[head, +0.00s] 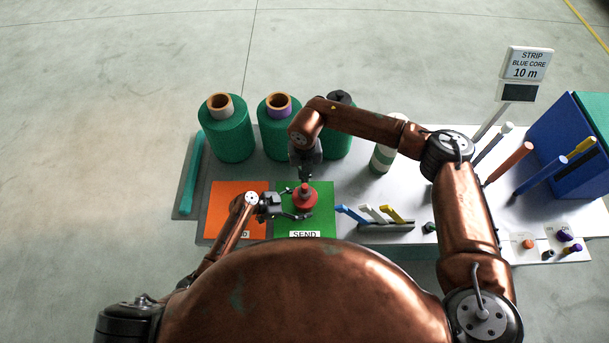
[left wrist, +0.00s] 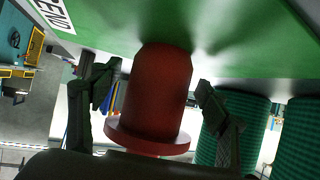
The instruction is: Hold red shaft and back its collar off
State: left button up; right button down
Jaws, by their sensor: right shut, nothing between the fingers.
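A red shaft piece (head: 306,199) stands upright on the green SEND mat (head: 322,222). In the left wrist view, where the mat shows at the top, it is a red cylinder (left wrist: 162,85) with a wide flange at the end away from the mat. I cannot tell which part is the collar. My left gripper (head: 299,204) is open, one finger on each side of the red piece; gaps show beside it in the left wrist view (left wrist: 160,88). My right gripper (head: 305,176) is shut and empty, pointing down just above and behind the red piece.
An orange mat (head: 232,215) lies to the left. Green netting rolls (head: 227,135) stand behind. A rack with blue, white and yellow levers (head: 385,222) stands right of the mat. Coloured posts (head: 510,162), a blue bin (head: 560,135) and a sign (head: 526,64) reading "STRIP BLUE CORE 10 m" are at right.

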aim_at(305, 190)
pick_arm(q)
jog(key=c, duration=1.5)
pick_arm(e)
jog(key=c, duration=2.7)
grip_release()
jog(key=shift+o, duration=0.8)
jog(key=shift+f, duration=0.1)
jog(key=o, duration=0.3)
jog(key=shift+s+a+f+m, duration=0.1)
jog(key=shift+a+f+m, duration=0.15)
jog(key=shift+f, duration=0.3)
jog(key=o, duration=0.3)
jog(key=shift+d+f+m, duration=0.2)
jog(key=shift+f+m, duration=0.15)
jog(key=o, duration=0.4)
jog(key=shift+f, duration=0.6)
jog(key=shift+c, duration=0.2)
jog(key=o, duration=0.3)
jog(key=shift+f, duration=3.95)
